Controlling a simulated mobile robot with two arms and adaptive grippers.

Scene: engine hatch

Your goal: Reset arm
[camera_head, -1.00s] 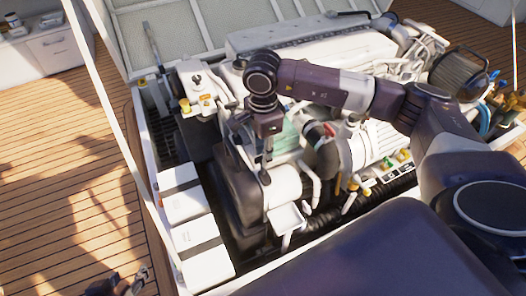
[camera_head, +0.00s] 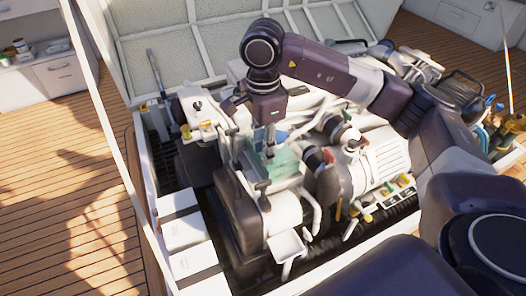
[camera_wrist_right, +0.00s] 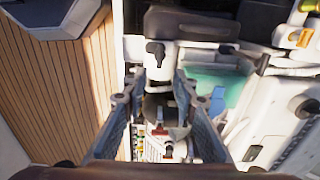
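My right gripper (camera_head: 254,148) points down above the engine, near the middle of the head view. In the right wrist view its two fingers (camera_wrist_right: 157,80) stand apart, with nothing held between them. A black T-shaped handle (camera_head: 263,187) on a white cylindrical part (camera_head: 285,212) is below the gripper. A similar black handle on a white cap (camera_wrist_right: 155,50) shows just beyond the fingertips in the right wrist view. My right arm reaches across the engine from the right. My left gripper is not in view.
The engine (camera_head: 380,160) sits in a white-edged hatch, with pipes and caps around the gripper. The raised hatch lid (camera_head: 155,40) stands behind. White boxes (camera_head: 185,232) line the left side. Wooden deck (camera_head: 50,180) at the left is clear.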

